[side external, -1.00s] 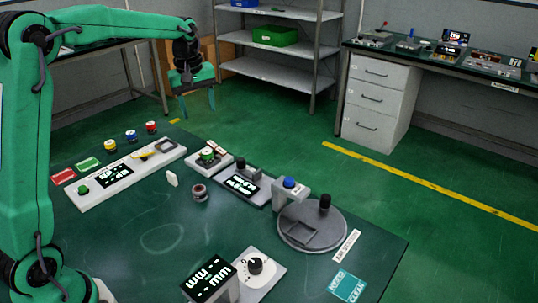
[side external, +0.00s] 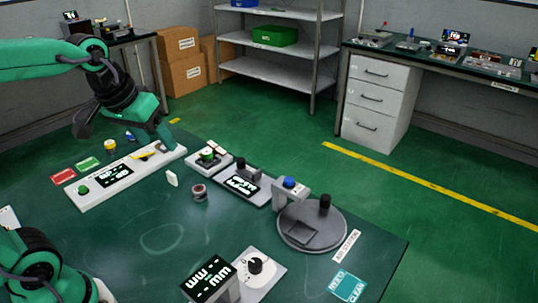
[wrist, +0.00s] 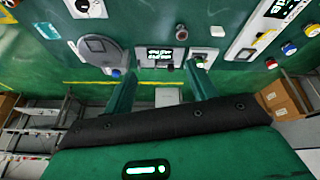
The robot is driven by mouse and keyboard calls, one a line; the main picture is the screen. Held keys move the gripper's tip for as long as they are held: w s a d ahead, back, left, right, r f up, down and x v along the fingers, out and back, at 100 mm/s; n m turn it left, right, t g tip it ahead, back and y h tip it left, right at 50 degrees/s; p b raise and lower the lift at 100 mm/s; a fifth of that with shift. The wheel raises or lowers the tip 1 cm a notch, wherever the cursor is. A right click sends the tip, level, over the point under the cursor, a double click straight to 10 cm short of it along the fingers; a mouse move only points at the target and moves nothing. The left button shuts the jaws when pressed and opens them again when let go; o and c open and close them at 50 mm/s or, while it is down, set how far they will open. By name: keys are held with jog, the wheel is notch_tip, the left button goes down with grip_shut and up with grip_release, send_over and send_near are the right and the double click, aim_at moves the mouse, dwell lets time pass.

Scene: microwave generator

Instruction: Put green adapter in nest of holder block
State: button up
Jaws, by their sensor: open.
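A small round part with a green band (side external: 208,154), which looks like the green adapter, stands on a small white block (side external: 222,163) at the back of the table. This block looks like the holder block, but I cannot make out its nest. In the wrist view the green part (wrist: 199,62) shows just beyond the tip of the right finger.
The long white panel (side external: 125,177) has a display and green button. A display unit (side external: 243,186), a grey turntable (side external: 312,226) and a dial box (side external: 258,267) stand to the right. A dark ring (side external: 199,193) and small white piece (side external: 172,179) lie mid-table. The front middle is clear.

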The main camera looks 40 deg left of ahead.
jog(key=s+d+f+m+t, duration=0.1)
jog(key=s+f+m, duration=0.2)
jog(key=s, duration=0.3)
jog(key=shift+d, duration=0.4)
